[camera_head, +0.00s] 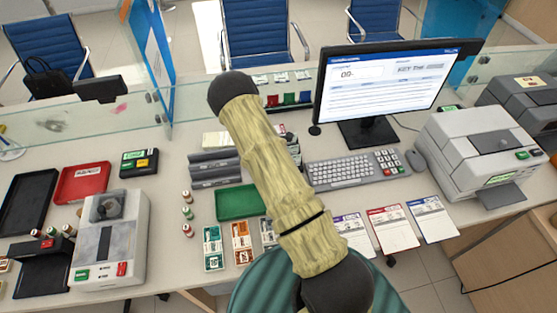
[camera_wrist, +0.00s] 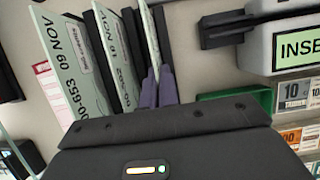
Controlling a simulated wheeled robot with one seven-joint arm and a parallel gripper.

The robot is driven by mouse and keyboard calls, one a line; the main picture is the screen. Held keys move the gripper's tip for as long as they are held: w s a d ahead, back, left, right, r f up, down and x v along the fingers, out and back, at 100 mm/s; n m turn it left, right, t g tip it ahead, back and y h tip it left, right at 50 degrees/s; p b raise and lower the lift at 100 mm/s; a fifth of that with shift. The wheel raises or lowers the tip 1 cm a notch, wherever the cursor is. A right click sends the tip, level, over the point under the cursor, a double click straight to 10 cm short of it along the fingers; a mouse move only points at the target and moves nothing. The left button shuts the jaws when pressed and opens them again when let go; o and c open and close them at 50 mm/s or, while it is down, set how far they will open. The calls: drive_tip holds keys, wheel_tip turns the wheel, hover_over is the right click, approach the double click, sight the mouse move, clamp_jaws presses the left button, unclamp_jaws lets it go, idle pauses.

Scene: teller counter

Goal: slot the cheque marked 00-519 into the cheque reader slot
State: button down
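Pale green cheques stand on edge between black dividers of a rack (camera_head: 213,168). In the wrist view, the left cheque (camera_wrist: 72,62) reads 00-653, 09 NOV. My arm hides the gripper in the head view.
A green tray (camera_head: 238,203) lies in front of the rack, with banknote packs (camera_head: 213,248) nearer me. Small coin rolls (camera_head: 187,212) stand left of the tray. The keyboard (camera_head: 350,172) and monitor (camera_head: 385,85) are to the right. A glass screen (camera_head: 60,122) runs behind.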

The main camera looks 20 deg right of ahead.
wheel_tip(320, 180, up, 4)
drive_tip(key=shift+d+f+p, duration=0.1)
drive_tip(key=shift+f+p, duration=0.1)
drive_tip(key=shift+p, duration=0.85)
drive_tip(key=shift+r+p, duration=0.75)
drive_tip(key=shift+r, duration=0.35)
drive_tip(key=shift+r+p, duration=0.45)
drive_tip(key=shift+r, duration=0.25)
drive_tip(key=shift+r+p, duration=0.95)
drive_tip(key=shift+r, duration=0.6)
drive_tip(key=s+a+f+m+g+y+b, duration=0.3)
drive_tip(key=s+a+m, duration=0.4)
drive_tip(key=a+m, duration=0.4)
wheel_tip(320, 180, down, 2)
drive_tip(key=m+y+b, duration=0.1)
drive_tip(key=m, duration=0.3)
drive_tip(key=shift+s+a+m+g+y, duration=0.25)
drive_tip(key=shift+s+m+g+y, duration=0.05)
drive_tip(key=shift+s+m+g, duration=0.1)
